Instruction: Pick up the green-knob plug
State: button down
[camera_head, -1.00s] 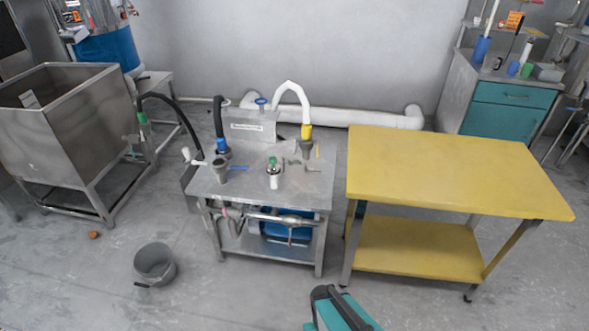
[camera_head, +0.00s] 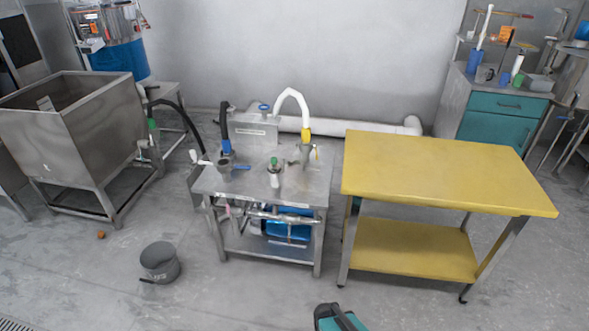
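The green-knob plug (camera_head: 274,165) stands upright on the metal grinder table (camera_head: 305,190), near the middle of its top. It has a green knob on top and a pale body below. A grey fitting with a blue handle (camera_head: 226,166) is to its left. A white hose with a yellow collar (camera_head: 306,132) is behind it to the right. My gripper is not in view. A teal and black part of my own body shows at the bottom edge, well apart from the plug.
A yellow table (camera_head: 445,170) stands close to the right of the metal table. A steel tank (camera_head: 100,130) is at the left. A grey bucket (camera_head: 160,262) is on the floor at front left. The floor in front of the metal table is largely clear.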

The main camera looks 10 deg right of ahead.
aim_at(274, 167)
jog(key=u, duration=0.25)
jog(key=i, duration=0.55)
jog(key=z, duration=0.55)
jog(key=k, duration=0.15)
jog(key=u, duration=2.9)
